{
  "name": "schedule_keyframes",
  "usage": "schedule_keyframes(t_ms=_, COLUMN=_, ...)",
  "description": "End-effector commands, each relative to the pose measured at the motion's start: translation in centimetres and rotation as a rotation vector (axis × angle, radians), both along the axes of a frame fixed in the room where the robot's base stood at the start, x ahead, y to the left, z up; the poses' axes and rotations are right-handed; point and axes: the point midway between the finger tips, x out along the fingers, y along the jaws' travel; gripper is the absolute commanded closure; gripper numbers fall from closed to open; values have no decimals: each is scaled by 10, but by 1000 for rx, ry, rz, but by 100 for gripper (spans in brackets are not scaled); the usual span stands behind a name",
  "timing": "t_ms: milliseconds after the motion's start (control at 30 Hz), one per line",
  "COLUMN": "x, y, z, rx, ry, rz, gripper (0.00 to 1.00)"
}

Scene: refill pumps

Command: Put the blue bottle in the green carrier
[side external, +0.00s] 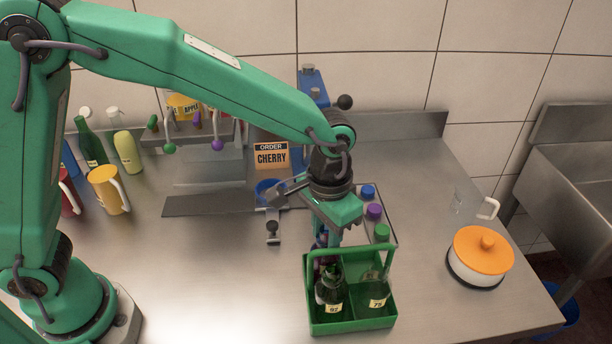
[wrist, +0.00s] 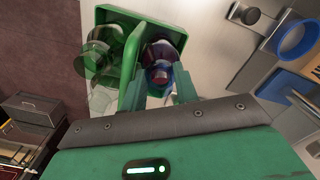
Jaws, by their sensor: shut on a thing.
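The green carrier (side external: 350,323) stands on the steel counter, its handle upright. It also shows in the wrist view (wrist: 112,14). My gripper (wrist: 161,82) points down at the carrier's back left and is shut on the blue bottle (wrist: 160,58), which looks bluish-purple with a reddish top. In the side view the bottle (side external: 322,242) is mostly hidden behind the handle and a dark bottle. I cannot tell whether its base touches the carrier floor. A dark green bottle (side external: 330,287) and a clear green bottle (side external: 374,287) with labels stand in the carrier's front compartments.
A tray of capped bottles (side external: 373,211) is right behind the carrier. An orange-lidded pot (side external: 482,251) stands to the right. An order card (side external: 271,156) reads CHERRY. Mugs (side external: 107,190) and bottles (side external: 127,152) stand at left. The front left counter is clear.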

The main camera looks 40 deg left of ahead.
Motion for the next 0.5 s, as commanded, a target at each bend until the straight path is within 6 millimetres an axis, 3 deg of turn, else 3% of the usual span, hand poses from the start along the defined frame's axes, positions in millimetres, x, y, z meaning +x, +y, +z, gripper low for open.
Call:
schedule_keyframes(t_ms=167, x=0, y=0, z=-1, rx=-1, ry=-2, rz=0, gripper=100)
schedule_keyframes(t_ms=200, x=0, y=0, z=-2, rx=-1, ry=-2, rz=0, gripper=68)
schedule_keyframes(t_ms=333, x=0, y=0, z=-2, rx=0, ry=-1, rz=0, gripper=45)
schedule_keyframes(t_ms=500, x=0, y=0, z=-2, rx=0, ry=-1, rz=0, gripper=45)
